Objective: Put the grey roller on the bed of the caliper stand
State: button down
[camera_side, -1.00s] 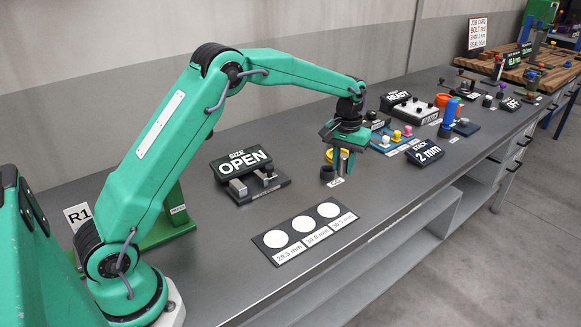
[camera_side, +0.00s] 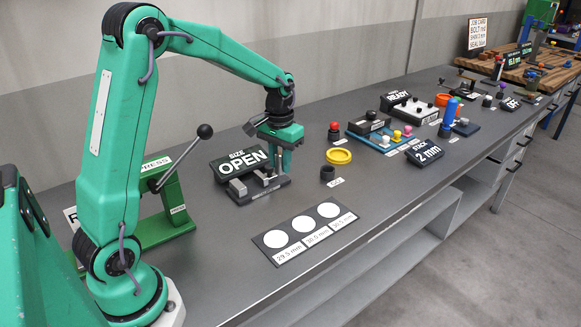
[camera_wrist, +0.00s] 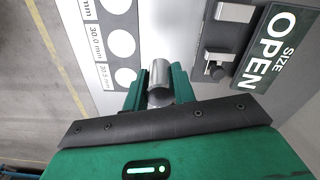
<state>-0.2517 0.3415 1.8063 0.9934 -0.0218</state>
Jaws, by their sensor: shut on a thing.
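My gripper (camera_side: 275,163) is shut on the grey roller, just above the right part of the caliper stand (camera_side: 240,192) in the side view. In the wrist view the grey roller (camera_wrist: 160,75) is a short shiny cylinder between the two green fingers of my gripper (camera_wrist: 160,92). The roller is hard to make out in the side view. The caliper stand is a dark base with grey blocks and a sign reading SIZE OPEN. In the wrist view the stand (camera_wrist: 228,40) lies at the upper right, apart from the roller.
A size plate (camera_side: 262,243) with three white circles lies in front of the stand. A green press (camera_side: 165,212) with a ball-ended lever stands to the left. A black cup (camera_side: 327,174) and a yellow ring (camera_side: 339,156) are to the right. The front bench is clear.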

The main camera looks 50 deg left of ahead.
jog(key=shift+s+a, duration=0.2)
jog(key=shift+s, duration=0.45)
jog(key=shift+s+a, duration=0.2)
jog(key=shift+s, duration=0.4)
jog(key=shift+a, duration=0.1)
send_over(251, 187)
notch_tip(251, 187, down, 7)
jog(key=shift+s, duration=0.1)
jog(key=shift+f, duration=2)
jog(key=shift+f, duration=0.1)
jog(key=c, duration=1.1)
grip_release()
jog(key=shift+c, duration=0.2)
notch_tip(251, 187, up, 12)
